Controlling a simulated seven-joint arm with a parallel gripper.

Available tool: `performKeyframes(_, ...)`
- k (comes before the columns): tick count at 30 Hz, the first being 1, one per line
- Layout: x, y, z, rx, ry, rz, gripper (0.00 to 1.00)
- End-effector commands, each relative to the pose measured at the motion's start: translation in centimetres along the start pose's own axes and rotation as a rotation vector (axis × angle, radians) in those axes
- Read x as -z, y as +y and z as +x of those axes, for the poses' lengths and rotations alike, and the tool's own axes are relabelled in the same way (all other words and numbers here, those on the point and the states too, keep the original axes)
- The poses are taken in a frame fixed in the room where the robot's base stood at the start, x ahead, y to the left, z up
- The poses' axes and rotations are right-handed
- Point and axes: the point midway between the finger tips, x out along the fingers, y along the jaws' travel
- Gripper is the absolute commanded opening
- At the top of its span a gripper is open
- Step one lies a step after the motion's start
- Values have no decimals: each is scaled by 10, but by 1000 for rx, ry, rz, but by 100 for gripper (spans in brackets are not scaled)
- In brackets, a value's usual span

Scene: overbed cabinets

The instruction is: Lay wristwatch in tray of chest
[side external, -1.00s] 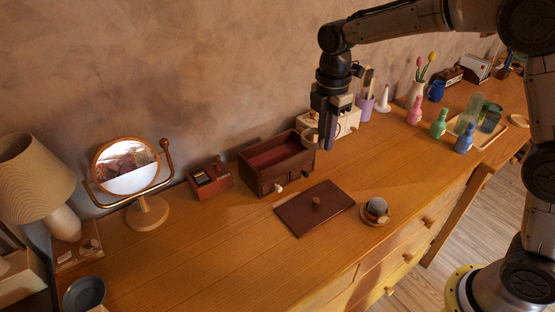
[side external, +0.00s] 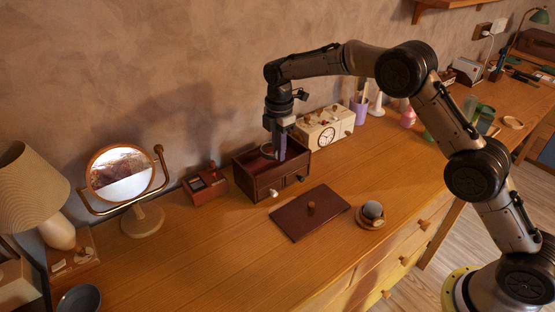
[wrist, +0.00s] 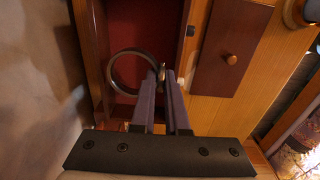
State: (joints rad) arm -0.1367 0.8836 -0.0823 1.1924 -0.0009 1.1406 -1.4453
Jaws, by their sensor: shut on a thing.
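The wristwatch, a closed ring-shaped band, shows in the wrist view (wrist: 114,77) and small in the side external view (side external: 265,149). My gripper (wrist: 170,72) is shut on one side of it, with the band sticking out to the left of the fingers. In the side external view my gripper (side external: 280,154) points down at the open top of the dark wooden chest (side external: 262,184). The chest's red-lined tray (wrist: 137,35) lies below the watch. The fingers hide part of the tray, and I cannot tell whether the watch touches it.
The chest's brown lid (side external: 300,220) lies flat on the dresser in front. A cream clock box (side external: 322,134) stands close at the chest's right, and a small red box (side external: 205,186) at its left. A round stand with a grey dome (side external: 371,214) sits right of the lid.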

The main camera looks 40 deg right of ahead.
Motion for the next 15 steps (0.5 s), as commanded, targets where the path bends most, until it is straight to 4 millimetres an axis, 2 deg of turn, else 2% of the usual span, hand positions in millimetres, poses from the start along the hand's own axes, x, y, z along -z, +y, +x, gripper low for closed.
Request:
performKeyframes(5, 1, 7, 10, 1, 0, 0, 0)
performKeyframes(10, 1, 5, 34, 2, 0, 0, 0)
performKeyframes(15, 1, 6, 37, -2, 0, 0, 0)
